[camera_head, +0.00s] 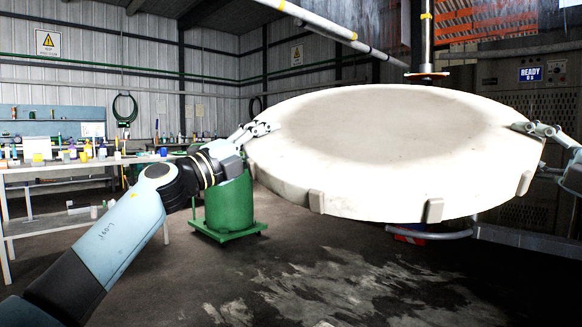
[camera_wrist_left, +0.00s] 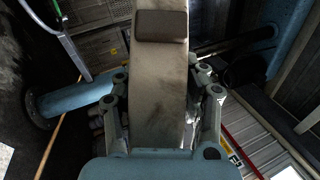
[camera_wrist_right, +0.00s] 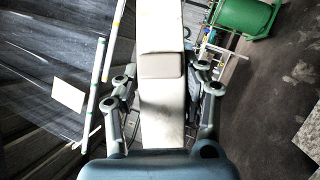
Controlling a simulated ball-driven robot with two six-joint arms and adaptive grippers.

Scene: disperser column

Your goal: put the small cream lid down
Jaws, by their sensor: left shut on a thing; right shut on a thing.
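The cream lid (camera_head: 360,190) is a broad round disc with small blocks around its rim. It is held up in the air between my two grippers, roughly level. My left gripper (camera_head: 262,129) is shut on its left edge. My right gripper (camera_head: 530,127) is shut on its right edge. In the left wrist view the lid's rim (camera_wrist_left: 160,90) runs between the fingers, with a brown-looking block above. In the right wrist view the rim (camera_wrist_right: 162,110) also lies between the fingers. The lid's underside is hidden in the head view.
A green drum on a wheeled base (camera_head: 225,207) stands on the floor behind the lid's left side. A workbench with several small containers (camera_head: 60,165) is at the far left. A vertical shaft (camera_head: 427,45) with a disc stands behind the lid. The stained floor (camera_head: 300,285) in front is clear.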

